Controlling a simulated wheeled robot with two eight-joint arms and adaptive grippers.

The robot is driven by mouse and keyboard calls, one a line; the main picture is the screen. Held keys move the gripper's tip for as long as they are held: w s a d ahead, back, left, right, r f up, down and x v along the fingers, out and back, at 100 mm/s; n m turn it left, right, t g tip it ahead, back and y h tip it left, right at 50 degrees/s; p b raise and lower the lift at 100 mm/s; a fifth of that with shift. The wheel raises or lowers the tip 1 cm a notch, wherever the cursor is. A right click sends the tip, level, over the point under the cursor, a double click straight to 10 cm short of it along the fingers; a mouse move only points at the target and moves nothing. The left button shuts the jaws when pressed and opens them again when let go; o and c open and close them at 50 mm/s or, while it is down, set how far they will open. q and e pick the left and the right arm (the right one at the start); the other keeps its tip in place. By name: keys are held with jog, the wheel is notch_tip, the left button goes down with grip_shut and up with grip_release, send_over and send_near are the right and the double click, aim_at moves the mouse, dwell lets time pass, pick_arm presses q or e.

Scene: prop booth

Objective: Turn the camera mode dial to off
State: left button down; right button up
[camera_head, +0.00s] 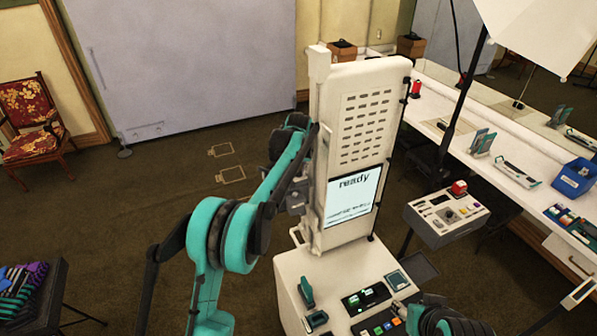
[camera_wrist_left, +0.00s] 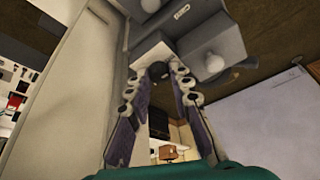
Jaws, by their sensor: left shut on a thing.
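The camera mode dial (camera_wrist_left: 159,70) appears as a small dark round part on a pale block in the left wrist view. My left gripper (camera_wrist_left: 164,78) has its two pad-lined fingers on either side of it, shut on it. The dial's pointer and markings cannot be read. In the head view my left gripper (camera_head: 298,192) is at the left side of the tall white booth column (camera_head: 360,100), and the dial is hidden there by my wrist and fingers. My right arm shows only in part at the bottom right, and its fingertips cannot be made out.
The column carries a screen (camera_head: 352,196) reading "ready". Below it a white console (camera_head: 290,268) holds several buttons and small items. A grey control box (camera_head: 447,218) with a red button stands to the right, before a long white counter (camera_head: 495,145).

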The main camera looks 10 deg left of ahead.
dwell(0.5)
pick_arm(q)
jog(key=c, duration=1.3)
grip_release()
jog(key=shift+c, duration=0.2)
jog(key=v, duration=0.8)
jog(key=shift+d, duration=0.1)
